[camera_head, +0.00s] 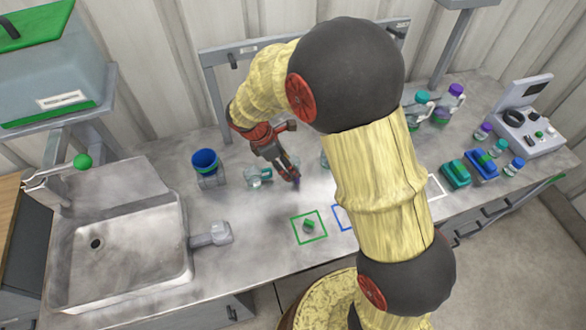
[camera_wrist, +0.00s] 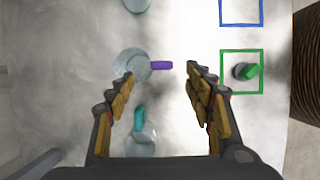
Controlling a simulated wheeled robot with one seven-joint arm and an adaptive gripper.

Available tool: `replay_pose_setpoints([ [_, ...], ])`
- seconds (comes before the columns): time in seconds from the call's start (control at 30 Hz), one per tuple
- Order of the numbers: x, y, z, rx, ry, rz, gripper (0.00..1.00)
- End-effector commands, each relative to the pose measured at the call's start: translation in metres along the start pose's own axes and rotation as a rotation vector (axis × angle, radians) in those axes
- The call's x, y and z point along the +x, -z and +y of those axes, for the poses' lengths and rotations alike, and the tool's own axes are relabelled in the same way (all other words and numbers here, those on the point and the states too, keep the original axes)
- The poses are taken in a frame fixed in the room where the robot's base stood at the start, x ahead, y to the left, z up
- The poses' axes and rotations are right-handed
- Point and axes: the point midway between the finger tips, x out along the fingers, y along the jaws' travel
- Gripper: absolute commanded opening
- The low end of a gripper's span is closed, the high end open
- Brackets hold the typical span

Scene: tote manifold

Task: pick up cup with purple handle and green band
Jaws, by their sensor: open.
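A clear cup with a purple handle (camera_wrist: 130,62) shows in the wrist view, just ahead of my gripper. Its handle (camera_wrist: 162,65) points right, between the lines of the two fingers. I cannot make out a green band on it. My gripper (camera_wrist: 160,78) is open and empty, with its fingers either side of the handle's line; I cannot tell whether they touch the cup. In the head view my gripper (camera_head: 293,177) reaches down over the counter and hides most of this cup; a bit of purple (camera_head: 297,183) shows by the fingertips.
A clear cup with a teal handle (camera_head: 253,178) stands close left of my gripper; it also shows in the wrist view (camera_wrist: 141,145). Another clear cup (camera_wrist: 137,5) stands beyond. A sink (camera_head: 120,245) is left.

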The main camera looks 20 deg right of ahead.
Motion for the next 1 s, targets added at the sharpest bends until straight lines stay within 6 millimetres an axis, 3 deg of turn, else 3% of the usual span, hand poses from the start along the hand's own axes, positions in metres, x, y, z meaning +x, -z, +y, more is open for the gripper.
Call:
replay_pose_setpoints([
  [0.37, 0.035, 0.000, -0.001, -0.001, 0.004, 0.000, 0.52],
  [0.63, 0.072, 0.000, -0.002, 0.000, 0.005, 0.001, 0.52],
  [0.9, 0.075, 0.000, -0.001, 0.000, 0.002, 0.002, 0.52],
  [1.0, 0.075, 0.000, -0.001, 0.000, 0.002, 0.002, 0.47],
])
